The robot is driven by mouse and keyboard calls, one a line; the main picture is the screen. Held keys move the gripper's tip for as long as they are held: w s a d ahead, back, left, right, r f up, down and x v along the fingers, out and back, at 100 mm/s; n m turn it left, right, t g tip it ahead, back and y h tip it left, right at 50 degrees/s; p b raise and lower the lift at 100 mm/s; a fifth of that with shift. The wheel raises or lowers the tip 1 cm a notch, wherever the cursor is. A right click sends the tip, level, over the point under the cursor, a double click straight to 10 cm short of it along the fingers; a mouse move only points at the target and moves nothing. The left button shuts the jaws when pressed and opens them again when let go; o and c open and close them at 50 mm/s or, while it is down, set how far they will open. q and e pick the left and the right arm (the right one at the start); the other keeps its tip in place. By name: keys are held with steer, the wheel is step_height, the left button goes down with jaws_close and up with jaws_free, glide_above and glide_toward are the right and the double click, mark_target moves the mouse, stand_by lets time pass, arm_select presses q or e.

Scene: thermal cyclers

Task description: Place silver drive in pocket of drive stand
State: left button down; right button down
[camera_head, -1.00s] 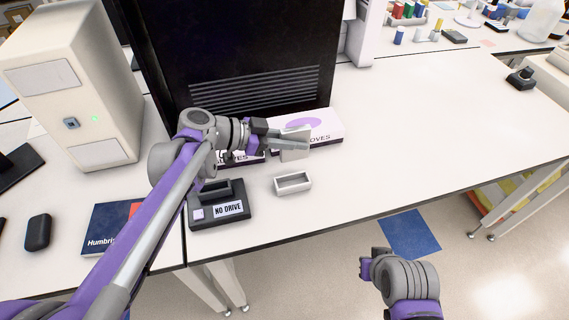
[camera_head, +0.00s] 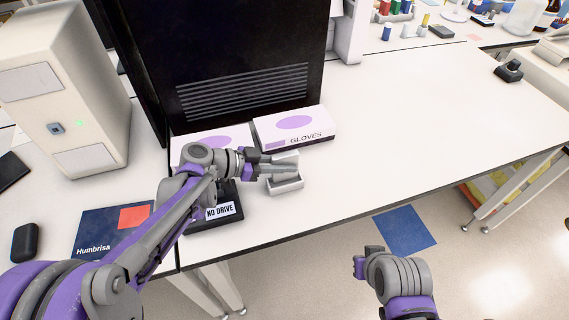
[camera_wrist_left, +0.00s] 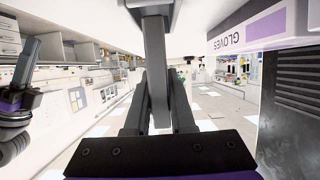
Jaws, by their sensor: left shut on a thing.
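The silver drive (camera_head: 286,157) is a pale upright block between the fingers of my left gripper (camera_head: 285,168), which is shut on it.
Glove boxes (camera_head: 296,130) lie behind, against a large black cabinet (camera_head: 250,60). A Humbrisa book (camera_head: 100,232) lies at left.

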arm_select(q)
steer(key=shift+f+b, duration=0.3)
steer(key=shift+f, duration=0.3)
steer(key=c, duration=0.8)
jaws_free()
steer(key=shift+o, duration=0.2)
steer(key=shift+r, duration=0.1)
steer(key=shift+r, duration=0.2)
steer(key=shift+r+p, duration=0.45)
steer(key=shift+r, duration=0.2)
steer(key=v, duration=1.1)
steer(key=shift+a, duration=0.45)
